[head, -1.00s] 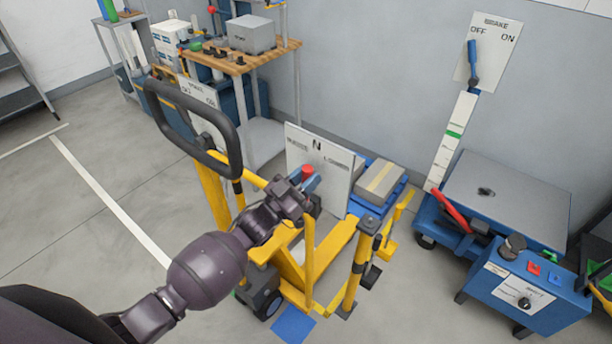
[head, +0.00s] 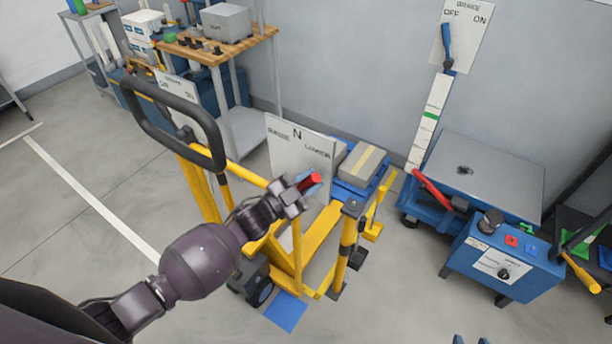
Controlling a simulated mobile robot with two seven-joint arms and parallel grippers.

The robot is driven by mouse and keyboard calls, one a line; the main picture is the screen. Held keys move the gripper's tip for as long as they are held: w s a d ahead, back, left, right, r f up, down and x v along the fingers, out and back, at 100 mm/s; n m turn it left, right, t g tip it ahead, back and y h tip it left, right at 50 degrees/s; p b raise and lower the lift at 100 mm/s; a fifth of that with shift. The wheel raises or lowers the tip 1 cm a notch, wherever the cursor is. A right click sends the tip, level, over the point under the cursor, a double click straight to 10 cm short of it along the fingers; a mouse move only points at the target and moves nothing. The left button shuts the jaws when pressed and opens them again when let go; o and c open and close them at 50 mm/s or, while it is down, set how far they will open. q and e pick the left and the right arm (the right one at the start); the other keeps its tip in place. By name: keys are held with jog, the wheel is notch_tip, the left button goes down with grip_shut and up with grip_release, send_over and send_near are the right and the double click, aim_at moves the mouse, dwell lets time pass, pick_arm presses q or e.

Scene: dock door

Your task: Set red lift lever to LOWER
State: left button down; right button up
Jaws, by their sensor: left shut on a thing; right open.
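The red lift lever (head: 311,183) stands in front of a white plate (head: 290,160) on the yellow pallet truck (head: 325,229). The plate reads RAISE at left, N at the middle and LOWER at right. The lever's red end leans to the right, under the LOWER side. My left gripper (head: 304,186) is shut on the red lever and hides its lower part. The exact lever angle is hard to tell. The fingertips of my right gripper (head: 470,340) show apart at the bottom edge, empty and far from the lever.
The truck's black handle loop (head: 172,122) rises left of the lever. A blue pallet with a cardboard box (head: 362,162) lies behind. A blue lift table (head: 485,172) and a blue control box (head: 505,262) stand at right.

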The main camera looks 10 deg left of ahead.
pick_arm(q)
jog(key=shift+f, duration=0.15)
pick_arm(e)
jog(key=shift+w+a+r, duration=0.15)
jog(key=shift+w+r, duration=0.25)
jog(key=shift+w, duration=0.15)
pick_arm(q)
jog(key=c, duration=0.9)
grip_release()
jog(key=shift+d, duration=0.1)
jog(key=shift+s+a+f, duration=0.1)
jog(key=shift+s+a, duration=0.25)
jog(key=shift+s, duration=0.05)
jog(key=v, duration=1)
jog(key=shift+b, duration=0.45)
pick_arm(e)
jog(key=shift+s+f, duration=0.15)
jog(key=shift+f, duration=0.4)
pick_arm(q)
jog(key=shift+w, duration=0.1)
pick_arm(e)
jog(key=shift+s+f, duration=0.1)
jog(key=shift+s, duration=0.05)
